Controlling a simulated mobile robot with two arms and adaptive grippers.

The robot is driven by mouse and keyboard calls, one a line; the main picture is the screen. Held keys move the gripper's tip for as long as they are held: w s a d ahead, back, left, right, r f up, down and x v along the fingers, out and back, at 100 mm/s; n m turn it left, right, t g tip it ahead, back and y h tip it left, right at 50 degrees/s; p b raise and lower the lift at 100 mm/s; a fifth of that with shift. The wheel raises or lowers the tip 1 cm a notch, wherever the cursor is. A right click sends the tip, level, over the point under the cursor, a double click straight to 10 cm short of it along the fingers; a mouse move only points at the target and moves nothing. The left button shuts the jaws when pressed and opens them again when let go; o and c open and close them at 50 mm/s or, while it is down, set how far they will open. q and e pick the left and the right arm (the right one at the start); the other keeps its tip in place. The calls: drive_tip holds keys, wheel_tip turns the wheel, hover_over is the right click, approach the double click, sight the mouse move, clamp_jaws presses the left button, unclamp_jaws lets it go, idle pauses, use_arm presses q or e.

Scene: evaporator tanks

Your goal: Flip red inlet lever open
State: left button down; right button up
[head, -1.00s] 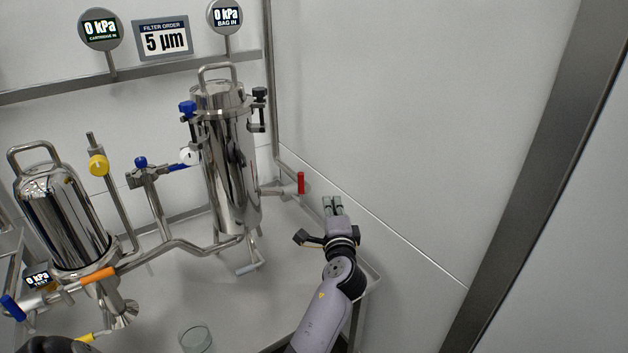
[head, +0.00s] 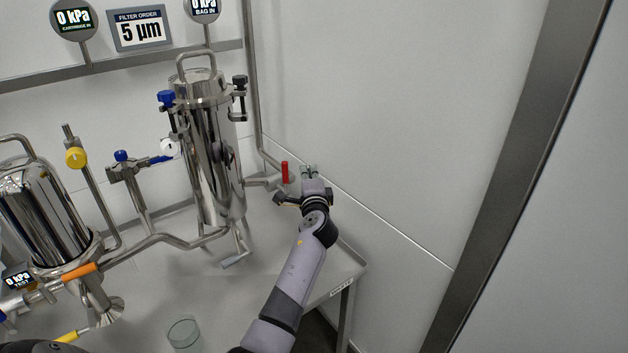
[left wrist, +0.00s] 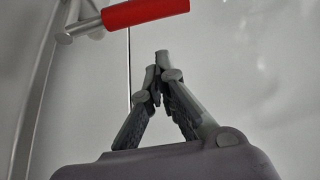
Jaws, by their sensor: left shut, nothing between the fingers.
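My left gripper (head: 309,169) is shut and empty, just right of the lever in the head view. In the left wrist view the red lever handle (left wrist: 146,12) lies across the top, above and left of the closed fingertips (left wrist: 157,66). A gap shows between fingers and lever there. My right gripper is not clearly in view; only a dark part shows at the bottom left of the head view.
A shorter steel housing (head: 45,215) with an orange handle (head: 80,271) stands at the left. A glass dish (head: 184,333) sits on the table. A plain wall (head: 380,120) is close on the right of my left arm.

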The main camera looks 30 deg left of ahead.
use_arm(q)
drive_tip(key=shift+s+a+r, duration=0.1)
drive_tip(key=shift+s+a, duration=0.3)
drive_tip(key=shift+s, duration=0.2)
drive_tip(key=shift+s+a, duration=0.35)
drive_tip(key=shift+s, duration=0.25)
use_arm(e)
drive_tip(key=shift+x, duration=1.4)
drive_tip(key=shift+s, duration=0.25)
